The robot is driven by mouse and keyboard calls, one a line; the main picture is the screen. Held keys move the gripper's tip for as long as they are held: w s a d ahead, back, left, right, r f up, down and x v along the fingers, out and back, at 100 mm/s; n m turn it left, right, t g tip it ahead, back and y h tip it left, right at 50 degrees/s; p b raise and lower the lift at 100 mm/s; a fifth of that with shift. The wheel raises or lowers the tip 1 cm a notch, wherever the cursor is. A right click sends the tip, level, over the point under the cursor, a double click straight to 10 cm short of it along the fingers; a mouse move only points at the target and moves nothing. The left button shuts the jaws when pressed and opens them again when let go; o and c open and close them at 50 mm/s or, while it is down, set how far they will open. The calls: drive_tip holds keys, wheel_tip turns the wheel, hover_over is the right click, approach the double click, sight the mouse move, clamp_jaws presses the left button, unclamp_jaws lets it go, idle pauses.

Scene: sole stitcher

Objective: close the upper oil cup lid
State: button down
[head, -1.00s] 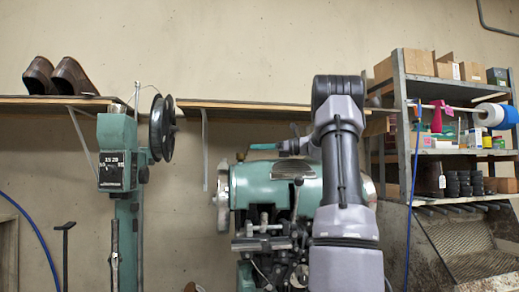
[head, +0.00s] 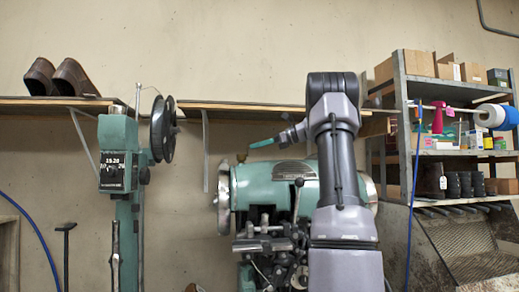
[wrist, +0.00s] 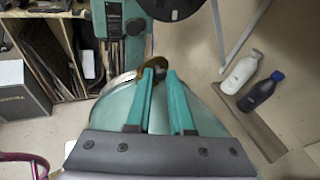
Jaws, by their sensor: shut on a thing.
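The brass upper oil cup with its lid (head: 241,157) sits on top of the green machine head (head: 270,185), near its left end. In the wrist view the brass lid (wrist: 155,64) shows at my fingertips, partly hidden by the left finger. My gripper (head: 251,146) reaches in from the right with its teal fingers sloping down to the left toward the cup. In the wrist view my gripper (wrist: 160,71) has its fingers close together with a narrow gap, shut on the lid. The exact lid angle is too small to tell.
A green post with a black reel (head: 162,129) stands to the left. A wall shelf (head: 240,106) runs behind and above my gripper. Levers (head: 297,200) rise from the machine's front. A loaded rack (head: 450,150) stands at the right. Two bottles (wrist: 252,78) show in the wrist view.

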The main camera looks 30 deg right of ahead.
drive_tip(key=h, duration=0.1)
drive_tip(key=a+r+g+h, duration=0.1)
drive_tip(key=n+g+h, duration=0.1)
drive_tip(key=shift+w+a+r+h, duration=0.25)
drive_tip(key=shift+a+r+h, duration=0.05)
drive_tip(key=shift+a+h, duration=0.1)
drive_tip(key=h, duration=0.1)
drive_tip(key=a+n+g+h, duration=0.1)
drive_tip(key=a+h, duration=0.1)
drive_tip(key=h, duration=0.1)
drive_tip(key=shift+w+r, duration=0.3)
drive_tip(key=h, duration=0.1)
drive_tip(key=a+g+h, duration=0.1)
drive_tip(key=a+n+g+h, duration=0.1)
drive_tip(key=h, duration=0.1)
drive_tip(key=shift+w+f, duration=0.15)
drive_tip(key=shift+w, duration=0.15)
drive_tip(key=shift+w+a+f+n+h, duration=0.15)
drive_tip(key=shift+a+h, duration=0.1)
drive_tip(key=shift+h, duration=0.35)
drive_tip(key=shift+s+a+f+n+h, duration=0.15)
drive_tip(key=shift+a+h, duration=0.1)
drive_tip(key=shift+h, duration=0.35)
drive_tip(key=shift+w+a+f+n+g+h, duration=0.1)
drive_tip(key=shift+a+f+n+g+h, duration=0.15)
drive_tip(key=shift+h, duration=0.3)
drive_tip(key=shift+w+a+f+n+g+h, duration=0.1)
drive_tip(key=shift+g+h, duration=0.25)
drive_tip(key=shift+h, duration=0.2)
